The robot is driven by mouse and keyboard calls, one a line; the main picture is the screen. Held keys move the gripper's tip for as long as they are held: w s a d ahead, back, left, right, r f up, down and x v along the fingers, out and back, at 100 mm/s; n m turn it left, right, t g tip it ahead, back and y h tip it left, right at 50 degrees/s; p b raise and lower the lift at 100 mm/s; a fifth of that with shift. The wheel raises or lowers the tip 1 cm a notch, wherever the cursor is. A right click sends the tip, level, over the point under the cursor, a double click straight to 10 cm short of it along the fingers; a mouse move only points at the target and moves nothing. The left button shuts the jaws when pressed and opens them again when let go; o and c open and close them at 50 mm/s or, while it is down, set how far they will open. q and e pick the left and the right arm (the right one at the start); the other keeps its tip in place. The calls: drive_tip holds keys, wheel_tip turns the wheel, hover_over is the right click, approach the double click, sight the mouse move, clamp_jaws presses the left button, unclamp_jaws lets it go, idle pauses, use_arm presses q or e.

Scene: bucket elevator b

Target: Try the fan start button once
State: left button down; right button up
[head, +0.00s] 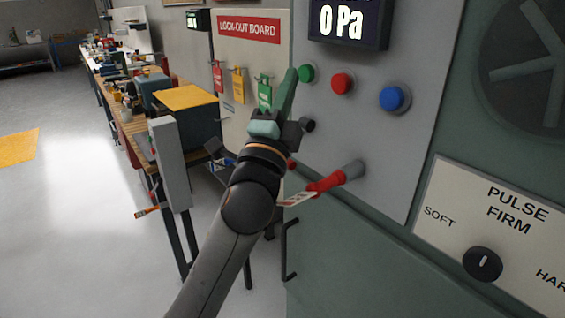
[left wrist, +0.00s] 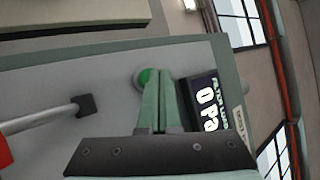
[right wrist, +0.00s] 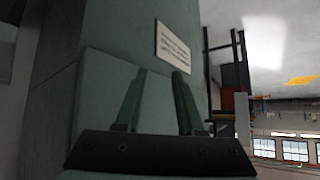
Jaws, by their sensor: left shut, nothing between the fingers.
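The green button (head: 306,73) sits on the grey panel under the display (head: 349,22), which reads 0 Pa. A red button (head: 342,83) and a blue button (head: 394,98) are to its right. My left gripper (head: 292,72) is shut and empty, its fingertips at the left edge of the green button. In the left wrist view the green button (left wrist: 147,76) shows partly behind the fingertips (left wrist: 158,72); I cannot tell whether they touch it. My right gripper (right wrist: 160,72) shows only in the right wrist view, open and empty, facing a green surface.
A red handle (head: 326,184) with a tag sticks out below the buttons. The lock-out board (head: 249,30) with hanging tags is to the left. A PULSE dial (head: 482,264) is at lower right.

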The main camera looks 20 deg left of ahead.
use_arm(q)
drive_tip(key=shift+a, duration=0.1)
